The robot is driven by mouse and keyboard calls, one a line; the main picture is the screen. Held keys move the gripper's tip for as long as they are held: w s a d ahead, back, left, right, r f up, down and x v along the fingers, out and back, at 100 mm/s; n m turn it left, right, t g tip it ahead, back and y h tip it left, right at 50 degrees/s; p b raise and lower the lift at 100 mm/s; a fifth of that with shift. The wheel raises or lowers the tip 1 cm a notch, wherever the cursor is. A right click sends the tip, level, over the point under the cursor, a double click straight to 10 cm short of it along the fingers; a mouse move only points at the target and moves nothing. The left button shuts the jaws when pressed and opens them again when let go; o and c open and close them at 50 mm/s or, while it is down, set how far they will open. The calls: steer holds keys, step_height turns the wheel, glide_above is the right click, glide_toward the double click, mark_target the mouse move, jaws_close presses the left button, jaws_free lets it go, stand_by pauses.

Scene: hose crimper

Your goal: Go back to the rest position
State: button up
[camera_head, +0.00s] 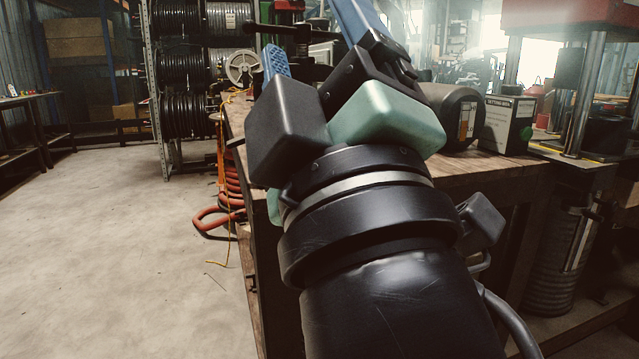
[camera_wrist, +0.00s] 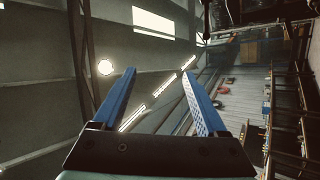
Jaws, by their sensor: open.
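My gripper shows in the wrist view (camera_wrist: 160,98) with its two blue fingers spread apart and nothing between them. The wrist view looks past the fingers to the ceiling, a wall and shelving. In the head view my arm fills the middle and hides much of the workbench. The blue fingers (camera_head: 312,42) show there at the top, above the dark wrist block, and one runs out of the frame at the top edge. They are partly hidden by my wrist.
A wooden workbench (camera_head: 478,172) stands behind and right of my arm, with a dark motor (camera_head: 452,112) and a labelled box (camera_head: 507,124) on it. A press (camera_head: 582,90) stands at the right. Hose reels (camera_head: 184,68) fill a rack at the back. Floor at the left is clear.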

steer(key=s+r+m+t+h, duration=0.1)
steer(key=s+m+t+h, duration=0.4)
steer(key=m, duration=1)
step_height(320, 180, up, 39)
steer(key=g+h+p, duration=0.1)
steer(key=g+p, duration=0.1)
steer(key=p, duration=3.6)
steer(key=shift+w+d+f+m+p, duration=0.2)
steer(key=shift+w+d+m+p, duration=0.1)
steer(key=shift+w+d+p, duration=0.15)
